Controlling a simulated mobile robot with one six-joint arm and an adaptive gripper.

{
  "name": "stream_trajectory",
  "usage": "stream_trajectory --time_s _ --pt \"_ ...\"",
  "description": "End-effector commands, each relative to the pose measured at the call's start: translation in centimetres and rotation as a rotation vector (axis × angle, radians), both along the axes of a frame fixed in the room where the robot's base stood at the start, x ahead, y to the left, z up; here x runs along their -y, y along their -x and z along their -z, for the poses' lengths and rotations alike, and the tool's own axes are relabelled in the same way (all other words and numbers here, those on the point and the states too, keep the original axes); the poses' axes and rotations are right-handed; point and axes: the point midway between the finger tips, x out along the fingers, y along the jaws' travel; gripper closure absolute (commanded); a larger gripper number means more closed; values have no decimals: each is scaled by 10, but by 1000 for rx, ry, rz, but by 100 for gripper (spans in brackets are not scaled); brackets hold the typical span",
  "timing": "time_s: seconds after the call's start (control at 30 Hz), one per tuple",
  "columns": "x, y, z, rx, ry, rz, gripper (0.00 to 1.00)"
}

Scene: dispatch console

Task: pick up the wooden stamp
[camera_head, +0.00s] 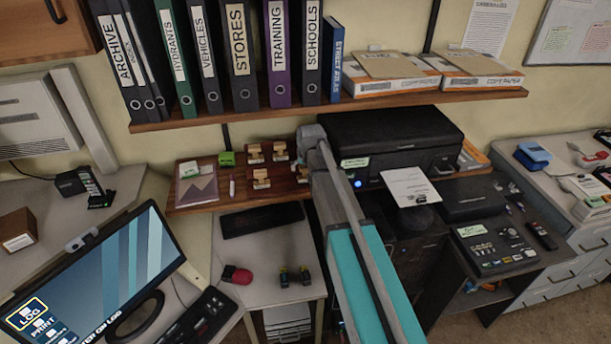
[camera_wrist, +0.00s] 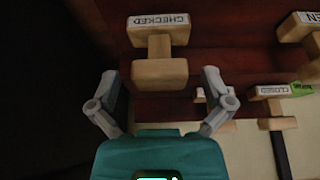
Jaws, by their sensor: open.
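Several wooden stamps stand on a reddish-brown wall shelf; in the head view, stamps show at its back left (camera_head: 255,154), back right (camera_head: 281,151) and front (camera_head: 261,178). In the wrist view, a pale wooden stamp labelled CHECKED (camera_wrist: 159,46) is ahead of my gripper (camera_wrist: 160,84), roughly centred between its two spread grey fingers. The fingers are open and hold nothing. I cannot tell whether they touch the stamp. A stamp labelled CLOSED (camera_wrist: 274,108) and one whose label ends in EN (camera_wrist: 304,28) are to the right. In the head view my arm hides my gripper's fingers.
A black printer (camera_head: 395,130) stands to the right.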

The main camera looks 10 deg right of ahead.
Motion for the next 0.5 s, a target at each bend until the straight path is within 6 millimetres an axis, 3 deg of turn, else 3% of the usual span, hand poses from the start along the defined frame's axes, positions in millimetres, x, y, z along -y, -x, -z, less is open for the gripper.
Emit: stream_trajectory --time_s 0.3,0.5 --pt "-1 0 0 0 0 -1 0" --pt "-1 0 0 0 0 -1 35"
